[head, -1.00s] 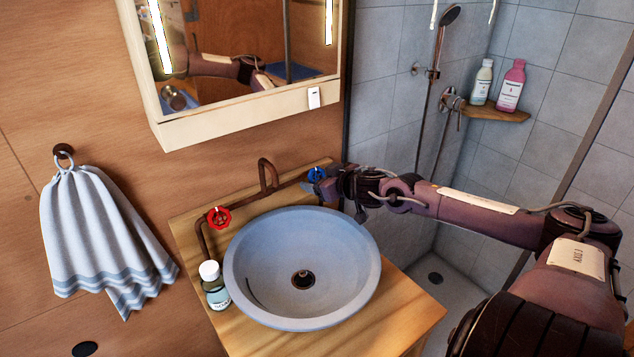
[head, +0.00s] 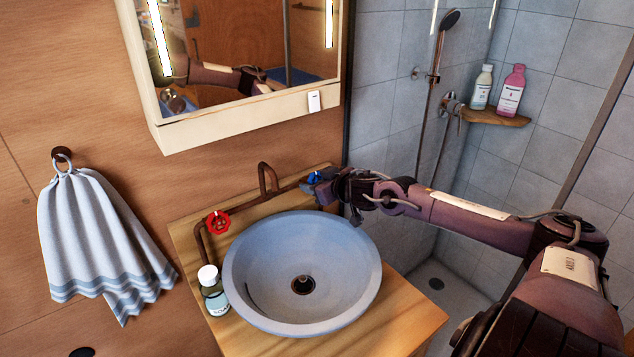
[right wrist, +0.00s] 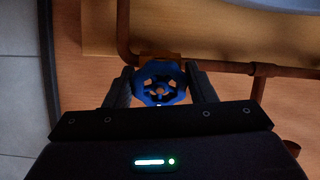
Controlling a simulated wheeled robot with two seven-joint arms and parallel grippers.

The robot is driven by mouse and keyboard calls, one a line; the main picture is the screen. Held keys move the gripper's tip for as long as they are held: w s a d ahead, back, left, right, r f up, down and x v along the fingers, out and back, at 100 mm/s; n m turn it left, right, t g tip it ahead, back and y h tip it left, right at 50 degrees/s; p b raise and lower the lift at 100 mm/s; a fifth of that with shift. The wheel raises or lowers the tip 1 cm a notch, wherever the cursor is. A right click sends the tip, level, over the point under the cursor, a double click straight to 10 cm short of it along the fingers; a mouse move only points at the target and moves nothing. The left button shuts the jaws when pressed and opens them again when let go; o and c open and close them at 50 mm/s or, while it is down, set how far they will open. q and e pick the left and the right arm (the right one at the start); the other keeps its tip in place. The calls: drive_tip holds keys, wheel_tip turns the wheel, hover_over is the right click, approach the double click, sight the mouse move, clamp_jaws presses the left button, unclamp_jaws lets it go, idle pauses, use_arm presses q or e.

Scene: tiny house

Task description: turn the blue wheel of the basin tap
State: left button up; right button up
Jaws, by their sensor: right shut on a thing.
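The blue wheel (head: 314,178) of the basin tap is at the right end of the copper tap pipe, behind the basin. In the head view it is mostly hidden by my right gripper (head: 318,188). In the right wrist view the blue wheel (right wrist: 160,83) sits between the two fingers of my right gripper (right wrist: 160,86), which is shut on it. The red wheel (head: 218,221) is at the left end of the pipe. The spout (head: 268,178) rises between the wheels. My left gripper is not in view.
The round blue-grey basin (head: 255,300) stands on a wooden counter (head: 405,318). A small bottle (head: 214,291) stands left of the basin. A mirror cabinet (head: 235,120) hangs above. A striped towel (head: 95,235) hangs at left. Two bottles stand on a shower shelf (head: 495,118).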

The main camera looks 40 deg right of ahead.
drive_tip(key=shift+n, duration=0.4)
drive_tip(key=shift+c, duration=0.5)
drive_tip(key=n+p, duration=0.1)
drive_tip(key=n, duration=0.2)
drive_tip(key=shift+r, duration=0.1)
drive_tip(key=n, duration=0.5)
drive_tip(key=shift+n+y, duration=0.4)
drive_tip(key=n, duration=0.4)
drive_tip(key=shift+g+b, duration=0.3)
drive_tip(key=shift+b, duration=0.1)
drive_tip(key=n+b, duration=0.2)
drive_tip(key=n, duration=0.3)
drive_tip(key=shift+n, duration=0.4)
drive_tip(key=shift+b, duration=0.3)
drive_tip(key=o, duration=1)
